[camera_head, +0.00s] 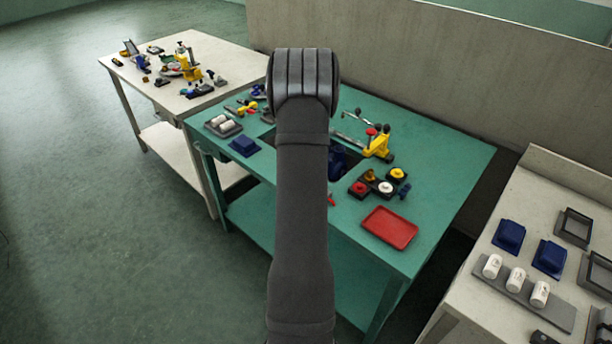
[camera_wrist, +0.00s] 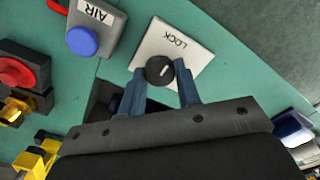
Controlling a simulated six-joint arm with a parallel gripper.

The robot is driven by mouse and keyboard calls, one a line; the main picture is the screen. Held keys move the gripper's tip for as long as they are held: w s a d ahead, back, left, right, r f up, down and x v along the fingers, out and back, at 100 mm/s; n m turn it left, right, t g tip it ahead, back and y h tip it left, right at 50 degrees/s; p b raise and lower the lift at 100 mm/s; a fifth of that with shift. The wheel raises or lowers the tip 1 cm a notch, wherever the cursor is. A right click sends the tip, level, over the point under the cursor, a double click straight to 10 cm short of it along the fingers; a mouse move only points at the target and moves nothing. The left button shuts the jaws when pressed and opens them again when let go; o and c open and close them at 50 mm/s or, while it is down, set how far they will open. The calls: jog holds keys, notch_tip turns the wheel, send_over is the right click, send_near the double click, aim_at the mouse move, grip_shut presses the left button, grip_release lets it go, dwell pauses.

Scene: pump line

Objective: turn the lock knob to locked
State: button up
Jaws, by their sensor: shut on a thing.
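The lock knob (camera_wrist: 157,72) is a round black knob with a short white mark, set on a white plate (camera_wrist: 186,58) labelled LOCK. In the wrist view the mark slants toward the plate's lettering. My gripper (camera_wrist: 161,74) has its two blue fingers on either side of the knob, shut on it. Which marked position the knob stands at I cannot read. In the head view my dark arm hides the gripper, and I cannot make out the knob there.
In the wrist view a grey AIR box (camera_wrist: 98,22) with a blue button stands left of the plate, with a red button (camera_wrist: 17,73) further left. In the head view the green table (camera_head: 452,170) holds a red tray (camera_head: 390,228) and a yellow clamp (camera_head: 378,144).

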dwell(0.4)
jog(key=o, duration=1)
jog(key=shift+c, duration=0.2)
jog(key=shift+r, duration=0.1)
notch_tip(320, 180, up, 17)
jog(key=shift+r, duration=0.15)
notch_tip(320, 180, down, 18)
jog(key=shift+r, duration=0.2)
jog(key=shift+r, duration=0.1)
